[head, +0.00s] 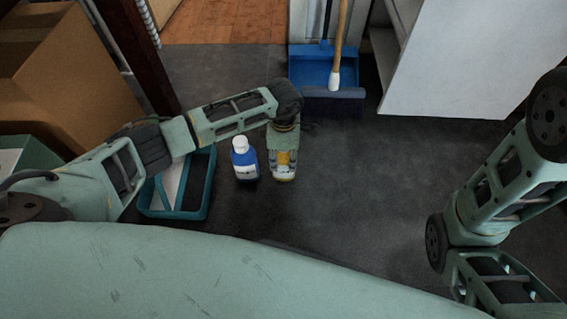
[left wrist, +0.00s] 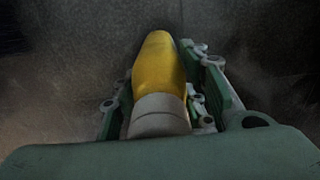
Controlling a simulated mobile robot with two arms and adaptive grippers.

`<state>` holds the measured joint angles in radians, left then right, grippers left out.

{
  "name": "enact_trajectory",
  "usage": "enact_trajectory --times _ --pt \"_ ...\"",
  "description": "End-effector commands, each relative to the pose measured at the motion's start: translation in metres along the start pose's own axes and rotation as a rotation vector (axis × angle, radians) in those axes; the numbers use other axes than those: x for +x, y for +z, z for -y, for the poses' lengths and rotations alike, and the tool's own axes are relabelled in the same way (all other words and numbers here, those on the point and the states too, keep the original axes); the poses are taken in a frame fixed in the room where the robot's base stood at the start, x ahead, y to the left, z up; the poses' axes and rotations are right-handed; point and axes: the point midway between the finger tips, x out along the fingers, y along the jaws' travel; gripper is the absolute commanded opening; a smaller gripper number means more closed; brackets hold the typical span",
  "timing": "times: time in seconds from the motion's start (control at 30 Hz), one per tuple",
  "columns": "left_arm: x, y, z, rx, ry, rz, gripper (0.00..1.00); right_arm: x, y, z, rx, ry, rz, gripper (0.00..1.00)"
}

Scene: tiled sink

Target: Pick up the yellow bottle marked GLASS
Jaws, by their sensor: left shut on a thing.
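The yellow bottle (head: 283,172) stands on the dark floor, right of a blue bottle, in the head view. My left gripper (head: 283,158) reaches down over it from above and is shut on it. In the left wrist view the yellow bottle (left wrist: 162,68) with its pale cap lies between the two fingers of my left gripper (left wrist: 165,95). The GLASS marking cannot be read, and the gripper hides the bottle's upper part in the head view. My right arm shows at the right edge, but its gripper is out of view.
The blue bottle (head: 244,163) with a white cap stands close to the left of the yellow one. A teal tray (head: 207,190) lies farther left. A blue dustpan (head: 309,66) and a brush are at the back. A white panel (head: 450,65) stands back right. Floor to the right is clear.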

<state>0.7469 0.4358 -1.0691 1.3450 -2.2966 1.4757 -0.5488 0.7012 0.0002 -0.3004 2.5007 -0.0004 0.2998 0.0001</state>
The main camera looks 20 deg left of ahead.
Motion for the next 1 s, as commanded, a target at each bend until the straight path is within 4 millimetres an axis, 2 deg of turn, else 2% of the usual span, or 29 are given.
enact_trajectory --times 0.03,0.33,0.83,1.0 --pt "0.0000 -0.0001 0.0000 0.000 0.000 0.000 0.25 0.0000 -0.0001 0.0001 0.000 0.000 0.000 0.40" --pt "-0.0001 -0.0001 0.0000 0.000 0.000 0.000 0.00 -0.0001 -0.0002 0.0001 0.000 0.000 0.000 0.40" --pt "-0.0017 0.0002 -0.0007 0.000 0.001 0.001 0.00 0.0006 0.0003 -0.0001 0.000 0.000 0.000 0.40" --pt "-0.0095 0.0002 -0.0011 0.000 0.002 0.001 0.00 0.0046 0.0024 -0.0017 0.001 0.002 0.000 0.40"
